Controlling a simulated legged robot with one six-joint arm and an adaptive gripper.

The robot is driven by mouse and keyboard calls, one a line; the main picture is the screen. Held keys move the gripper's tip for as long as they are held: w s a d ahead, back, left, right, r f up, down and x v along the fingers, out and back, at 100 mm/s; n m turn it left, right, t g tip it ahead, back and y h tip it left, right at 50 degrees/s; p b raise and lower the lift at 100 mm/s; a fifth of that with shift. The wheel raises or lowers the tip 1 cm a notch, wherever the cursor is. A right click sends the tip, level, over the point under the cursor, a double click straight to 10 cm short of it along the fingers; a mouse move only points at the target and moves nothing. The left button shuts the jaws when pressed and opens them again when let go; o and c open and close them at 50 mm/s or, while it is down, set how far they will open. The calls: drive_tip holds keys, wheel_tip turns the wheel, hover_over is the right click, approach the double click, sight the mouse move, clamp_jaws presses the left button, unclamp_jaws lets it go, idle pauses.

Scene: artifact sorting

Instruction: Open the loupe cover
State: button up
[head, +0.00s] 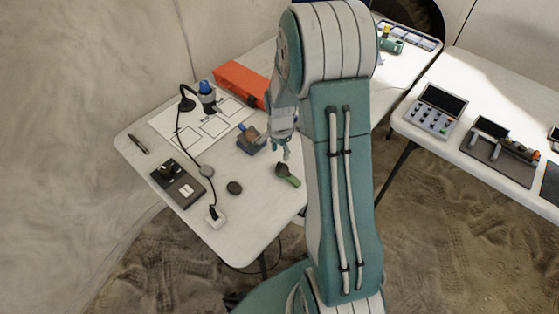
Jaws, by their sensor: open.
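A small green item with a dark rounded end (287,174), which looks like the loupe with its cover, lies near the right edge of the left white table (252,220). I cannot tell from this view whether its cover is open or shut. My gripper (281,150) hangs over the table just above the green item in the picture. Its fingers are apart and look empty. I see no contact with the loupe. My own arm hides the table to the right.
A blue-and-brown block (251,139) sits just left of my gripper. The front part is clear.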

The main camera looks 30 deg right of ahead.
sight(279, 163)
drive_tip(key=f, duration=0.5)
drive_tip(key=shift+a+f, duration=0.15)
drive_tip(key=shift+a, duration=0.05)
clamp_jaws()
